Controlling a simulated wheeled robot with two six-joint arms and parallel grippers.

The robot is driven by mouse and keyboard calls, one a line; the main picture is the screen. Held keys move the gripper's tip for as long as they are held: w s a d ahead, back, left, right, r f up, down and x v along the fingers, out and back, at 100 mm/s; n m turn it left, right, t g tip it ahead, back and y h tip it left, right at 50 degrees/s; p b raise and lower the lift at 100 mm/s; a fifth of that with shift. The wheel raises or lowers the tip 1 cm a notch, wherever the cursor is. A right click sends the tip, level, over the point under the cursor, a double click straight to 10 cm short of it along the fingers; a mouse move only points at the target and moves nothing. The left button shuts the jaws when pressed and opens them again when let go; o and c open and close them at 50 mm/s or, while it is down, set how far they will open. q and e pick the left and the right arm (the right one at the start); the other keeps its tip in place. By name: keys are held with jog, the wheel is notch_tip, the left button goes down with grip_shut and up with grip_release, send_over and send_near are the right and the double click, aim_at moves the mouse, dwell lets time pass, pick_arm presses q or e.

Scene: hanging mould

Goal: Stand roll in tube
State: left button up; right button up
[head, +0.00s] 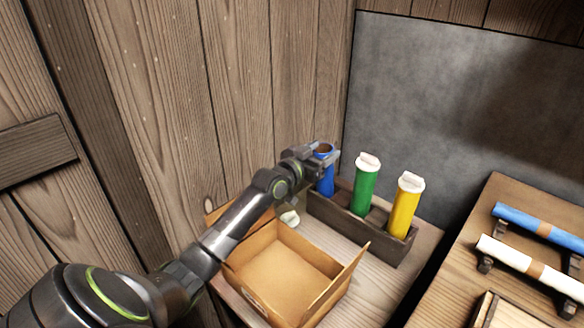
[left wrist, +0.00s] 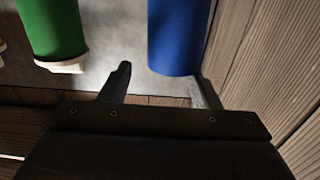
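A blue tube (head: 325,180) stands at the left end of a dark wooden holder (head: 350,217). Its top is uncapped and looks brown inside. A green tube (head: 364,188) and a yellow tube (head: 404,212) stand beside it, each with a white top. My left gripper (head: 326,158) is at the blue tube's upper end. In the left wrist view the blue tube (left wrist: 175,35) is between the open fingers, with a gap to the left finger; contact at the right finger is unclear. A blue roll (head: 540,227) and a white roll (head: 530,266) lie on a rack at right. My right gripper is out of view.
An open cardboard box (head: 285,272) sits in front of the holder, below my left forearm. A small whitish object (head: 289,217) lies between box and holder. A plank wall rises close at left and a grey panel (head: 440,110) behind. A wooden table (head: 507,195) stands at right.

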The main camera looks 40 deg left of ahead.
pick_arm(q)
jog(key=s+a+p, duration=0.2)
jog(key=s+p, duration=0.2)
jog(key=s, duration=1)
jog(key=shift+s, duration=0.3)
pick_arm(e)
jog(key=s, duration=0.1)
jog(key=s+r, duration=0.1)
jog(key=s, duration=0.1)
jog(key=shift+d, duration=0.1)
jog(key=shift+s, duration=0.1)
